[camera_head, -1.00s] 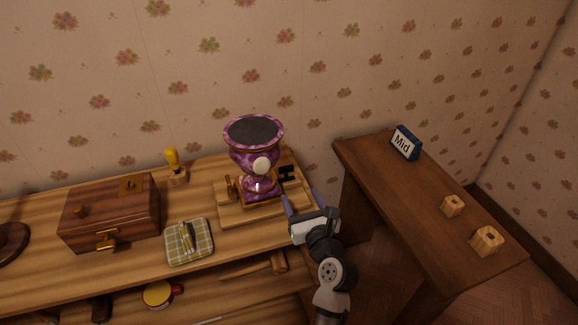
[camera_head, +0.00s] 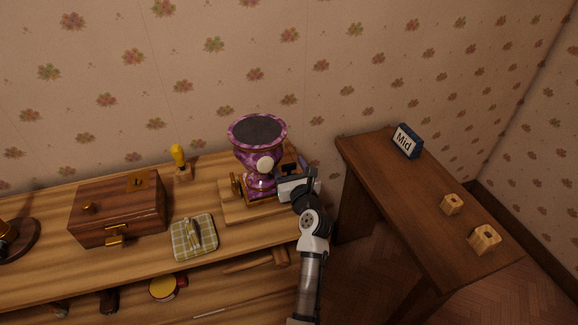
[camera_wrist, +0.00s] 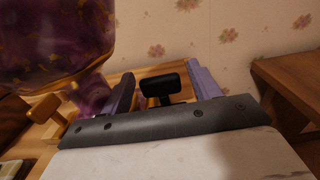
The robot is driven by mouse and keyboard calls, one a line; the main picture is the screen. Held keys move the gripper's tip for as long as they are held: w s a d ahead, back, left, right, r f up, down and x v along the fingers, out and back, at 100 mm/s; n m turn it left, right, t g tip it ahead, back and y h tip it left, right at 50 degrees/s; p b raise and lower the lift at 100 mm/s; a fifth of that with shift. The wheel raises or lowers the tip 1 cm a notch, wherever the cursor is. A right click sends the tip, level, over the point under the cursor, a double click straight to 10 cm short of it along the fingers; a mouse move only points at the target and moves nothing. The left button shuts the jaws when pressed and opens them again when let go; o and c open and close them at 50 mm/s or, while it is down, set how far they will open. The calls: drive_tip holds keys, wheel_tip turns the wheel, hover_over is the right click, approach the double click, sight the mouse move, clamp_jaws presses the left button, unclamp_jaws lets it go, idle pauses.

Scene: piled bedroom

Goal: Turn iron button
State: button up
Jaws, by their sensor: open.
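The iron button appears as a black T-shaped knob (camera_wrist: 159,86) on the wooden base (camera_head: 232,210) of a purple marbled urn (camera_head: 249,153). In the wrist view the knob stands between the two purple fingers of my gripper (camera_wrist: 163,84), with a gap visible on each side. My gripper (camera_head: 291,169) is open at the right side of the urn in the head view, its fingers pointing toward the wall. There it hides most of the knob.
A wooden box (camera_head: 120,210), a yellow-handled stamp (camera_head: 179,157) and a plaid cloth pad (camera_head: 194,238) are on the shelf to the left.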

drive_tip(key=c, duration=1)
